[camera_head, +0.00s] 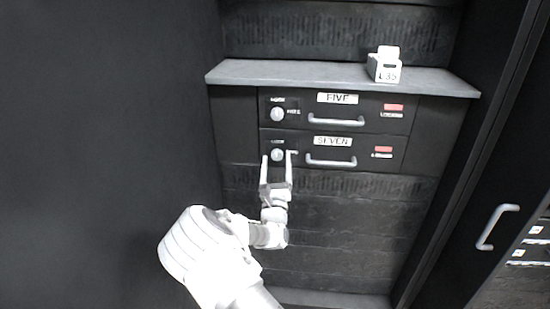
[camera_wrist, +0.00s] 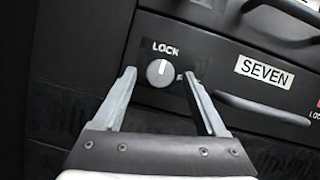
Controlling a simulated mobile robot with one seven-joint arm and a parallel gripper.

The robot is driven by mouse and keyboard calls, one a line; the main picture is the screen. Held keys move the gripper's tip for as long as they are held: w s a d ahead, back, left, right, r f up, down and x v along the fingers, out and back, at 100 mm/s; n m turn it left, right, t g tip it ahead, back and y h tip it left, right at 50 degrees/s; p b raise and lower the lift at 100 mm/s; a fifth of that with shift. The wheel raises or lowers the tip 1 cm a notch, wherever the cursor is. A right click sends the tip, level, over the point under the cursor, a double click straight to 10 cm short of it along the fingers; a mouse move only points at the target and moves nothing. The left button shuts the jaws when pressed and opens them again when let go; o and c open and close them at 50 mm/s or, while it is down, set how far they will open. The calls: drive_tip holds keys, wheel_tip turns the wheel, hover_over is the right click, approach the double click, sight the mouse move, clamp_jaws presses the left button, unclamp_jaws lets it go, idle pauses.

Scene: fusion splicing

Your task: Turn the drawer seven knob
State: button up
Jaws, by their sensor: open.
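The drawer labelled SEVEN (camera_head: 332,152) is the lower of two black drawers and is shut. Its round white knob (camera_head: 278,154) is at the drawer's left end, under a LOCK marking; it also shows in the wrist view (camera_wrist: 159,73). The knob's pointer line is roughly upright in the wrist view. My gripper (camera_head: 277,156) is open, with one finger on each side of the knob. In the wrist view the fingertips (camera_wrist: 158,76) appear apart from the knob, with gaps on both sides. I cannot tell how far the tips are from the panel.
The drawer labelled FIVE (camera_head: 337,98) is just above, with its own knob (camera_head: 277,114) and handle. Drawer seven's handle (camera_head: 331,162) is right of my gripper. A grey shelf (camera_head: 300,74) juts out above, carrying a white block marked L35 (camera_head: 384,66). A dark wall stands at left.

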drive_tip(key=shift+w+r, duration=0.15)
drive_tip(key=shift+w, duration=0.3)
clamp_jaws()
